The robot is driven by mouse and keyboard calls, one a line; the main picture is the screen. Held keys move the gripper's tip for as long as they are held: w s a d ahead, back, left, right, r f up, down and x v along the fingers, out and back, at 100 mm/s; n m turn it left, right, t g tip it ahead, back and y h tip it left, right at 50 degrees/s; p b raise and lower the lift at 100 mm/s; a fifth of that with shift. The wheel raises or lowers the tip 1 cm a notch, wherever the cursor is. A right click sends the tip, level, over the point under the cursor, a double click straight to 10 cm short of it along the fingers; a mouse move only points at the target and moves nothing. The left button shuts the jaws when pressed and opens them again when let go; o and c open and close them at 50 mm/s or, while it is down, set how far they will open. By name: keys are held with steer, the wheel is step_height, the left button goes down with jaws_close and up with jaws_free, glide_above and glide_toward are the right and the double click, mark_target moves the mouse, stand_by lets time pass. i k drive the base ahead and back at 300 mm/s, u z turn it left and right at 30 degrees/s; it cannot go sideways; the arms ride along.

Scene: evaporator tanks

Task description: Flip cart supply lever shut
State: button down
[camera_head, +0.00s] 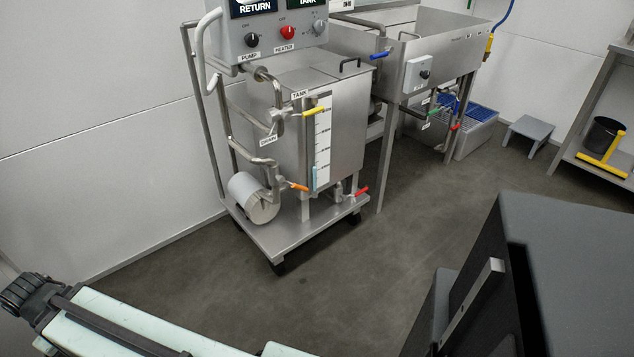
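The steel cart (270,236) stands left of centre, carrying a tank (347,124) with a level scale. A yellow lever (313,111) sits at the tank's upper left, near horizontal and tilted up to the right. An orange lever (299,187) sits low by the pump (252,199), slanting slightly down to the right. A red lever (360,190) is at the tank's lower right. I cannot read which one is marked supply. Part of my arm shows at the lower left, well apart from the cart. I cannot make out my gripper's fingers in this view.
A control box (268,38) with pump and heater knobs tops the cart. Behind it stands a steel basin (440,45) with a blue lever (380,55). A grey step stool (528,130) and a shelf (590,165) are at the right. Floor before the cart is clear.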

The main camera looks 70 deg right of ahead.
mark_target(280, 180)
steer(key=k, duration=0.35)
steer(key=z, duration=0.75)
steer(key=i, duration=0.4)
steer(key=u, duration=0.3)
